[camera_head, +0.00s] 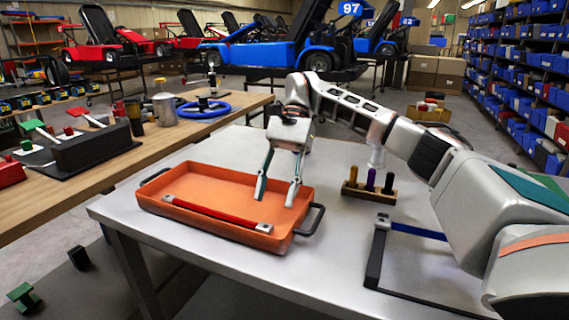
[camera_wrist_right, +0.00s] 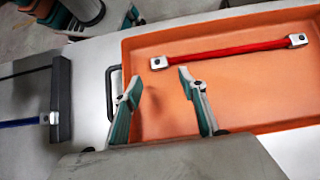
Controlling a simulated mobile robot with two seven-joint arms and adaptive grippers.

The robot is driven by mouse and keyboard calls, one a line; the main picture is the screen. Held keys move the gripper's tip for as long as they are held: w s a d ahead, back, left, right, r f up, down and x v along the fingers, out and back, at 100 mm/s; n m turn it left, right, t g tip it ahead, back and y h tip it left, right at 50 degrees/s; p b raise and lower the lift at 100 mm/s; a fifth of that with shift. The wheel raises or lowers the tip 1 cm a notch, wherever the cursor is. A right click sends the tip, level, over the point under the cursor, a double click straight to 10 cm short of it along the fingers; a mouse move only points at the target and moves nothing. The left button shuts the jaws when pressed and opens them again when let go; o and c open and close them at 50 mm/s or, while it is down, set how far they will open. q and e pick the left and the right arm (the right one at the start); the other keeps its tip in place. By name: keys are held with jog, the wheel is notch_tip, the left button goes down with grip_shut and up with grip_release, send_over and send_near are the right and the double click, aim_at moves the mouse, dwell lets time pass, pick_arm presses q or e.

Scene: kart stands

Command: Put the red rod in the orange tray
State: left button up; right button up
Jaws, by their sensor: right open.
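The red rod (camera_head: 216,214) has grey metal ends and lies in the orange tray (camera_head: 272,240), along its near side. In the right wrist view the red rod (camera_wrist_right: 230,51) lies on the floor of the orange tray (camera_wrist_right: 124,60), apart from the fingers. My right gripper (camera_head: 276,192) is open and empty, over the right part of the tray. Its two fingers (camera_wrist_right: 160,88) also show in the right wrist view, spread with nothing between them. My left gripper is not in view.
A small wooden block with upright pegs (camera_head: 369,194) stands right of the tray. A dark holder with a blue rod (camera_head: 418,231) lies at the table's right. The grey table (camera_head: 335,235) is clear between tray and holder.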

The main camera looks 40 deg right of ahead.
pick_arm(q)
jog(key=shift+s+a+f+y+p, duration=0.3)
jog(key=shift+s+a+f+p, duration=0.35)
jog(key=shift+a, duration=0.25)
pick_arm(e)
jog(key=v, duration=0.8)
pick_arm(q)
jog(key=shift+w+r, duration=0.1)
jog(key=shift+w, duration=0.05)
